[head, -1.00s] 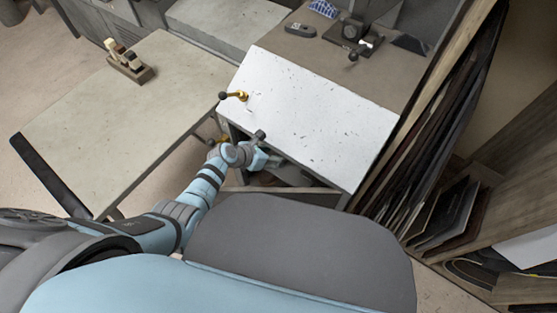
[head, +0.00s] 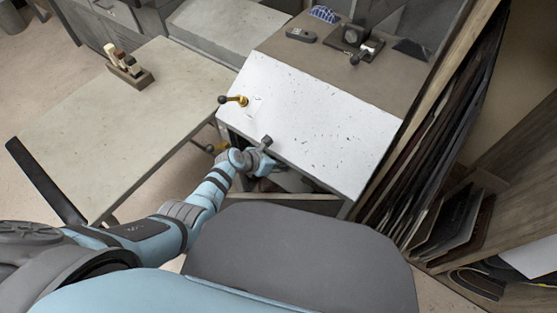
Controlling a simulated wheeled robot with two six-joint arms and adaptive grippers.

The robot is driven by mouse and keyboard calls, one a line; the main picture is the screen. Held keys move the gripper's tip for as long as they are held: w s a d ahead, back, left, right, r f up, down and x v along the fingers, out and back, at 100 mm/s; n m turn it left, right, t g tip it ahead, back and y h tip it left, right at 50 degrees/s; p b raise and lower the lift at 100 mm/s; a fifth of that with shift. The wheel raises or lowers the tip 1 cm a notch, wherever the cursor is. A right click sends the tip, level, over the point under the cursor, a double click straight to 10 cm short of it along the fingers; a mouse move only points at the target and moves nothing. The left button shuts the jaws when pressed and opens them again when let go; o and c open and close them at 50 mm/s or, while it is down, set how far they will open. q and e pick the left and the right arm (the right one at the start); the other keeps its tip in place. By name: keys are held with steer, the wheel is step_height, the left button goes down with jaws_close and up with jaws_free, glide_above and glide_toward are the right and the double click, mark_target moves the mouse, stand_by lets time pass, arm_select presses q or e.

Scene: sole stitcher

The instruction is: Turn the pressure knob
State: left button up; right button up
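A brass lever with a dark ball end (head: 234,100) stands on the upper left of the white speckled machine panel (head: 320,120). A second brass fitting (head: 213,148) shows lower, at the machine's left side. I cannot tell which one is the pressure knob. My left gripper (head: 263,153) is at the panel's lower front edge, below and right of the upper lever and apart from it. A dark grey block (head: 266,141) shows at its tip; I cannot tell whether it is a finger or a machine part. The finger opening is hidden. My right gripper is out of view.
Dark sheets in a wooden rack (head: 440,130) stand close at the right. A grey device (head: 300,34) and a black fixture (head: 356,42) sit behind the panel.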

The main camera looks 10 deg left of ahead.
arm_select(q)
steer(key=shift+r+p, duration=0.1)
steer(key=shift+p, duration=0.25)
steer(key=shift+o, duration=0.2)
steer(key=shift+s+d+r+m+y+p, duration=0.1)
steer(key=shift+m+y+p, duration=0.3)
steer(key=shift+y+p, duration=0.55)
steer(key=shift+t+y+p, duration=0.35)
steer(key=shift+t+p, duration=0.15)
steer(key=shift+p, duration=0.35)
steer(key=shift+c, duration=0.2)
steer(key=shift+d+f+m+t+y, duration=0.15)
steer(key=shift+m+t+y, duration=0.1)
steer(key=shift+m+y, duration=0.2)
steer(key=shift+d+f+m+t+y, duration=0.1)
steer(key=shift+m+t+y, duration=0.2)
steer(key=shift+y, duration=0.25)
